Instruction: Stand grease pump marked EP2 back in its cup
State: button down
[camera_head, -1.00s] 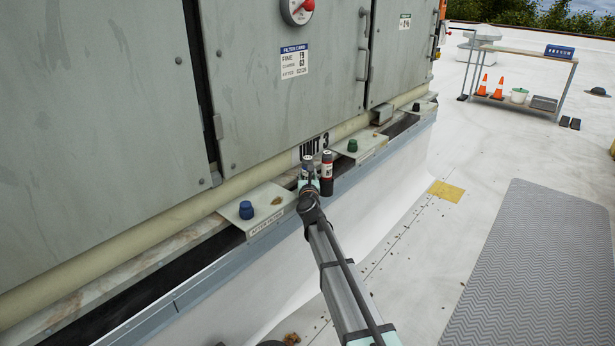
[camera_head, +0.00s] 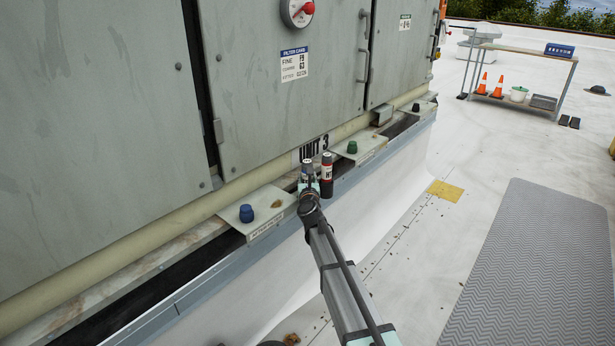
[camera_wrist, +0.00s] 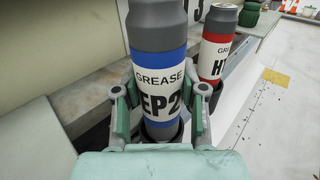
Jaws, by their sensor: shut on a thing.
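The grease pump marked EP2 (camera_wrist: 158,62) is a grey cylinder with a blue band and a white label, upright in the middle of the wrist view. Its grey top (camera_head: 307,166) shows in the head view at the ledge under the unit. My gripper (camera_wrist: 160,100) is shut on it, one finger on each side of the label. A dark round cup rim (camera_wrist: 161,131) shows around the pump's lower end. The pump's foot is hidden, so I cannot tell how deep it sits.
A second grease pump with a red band (camera_wrist: 218,48) stands upright in a dark cup close to the right; it also shows in the head view (camera_head: 327,168). Plates with a blue knob (camera_head: 246,213) and a green knob (camera_head: 352,147) flank the spot. The cabinet doors (camera_head: 285,110) rise behind.

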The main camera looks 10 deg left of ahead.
aim_at(307, 164)
jog(key=shift+w+r+p, duration=0.2)
jog(key=shift+r+p, duration=2.4)
jog(key=shift+r, duration=0.85)
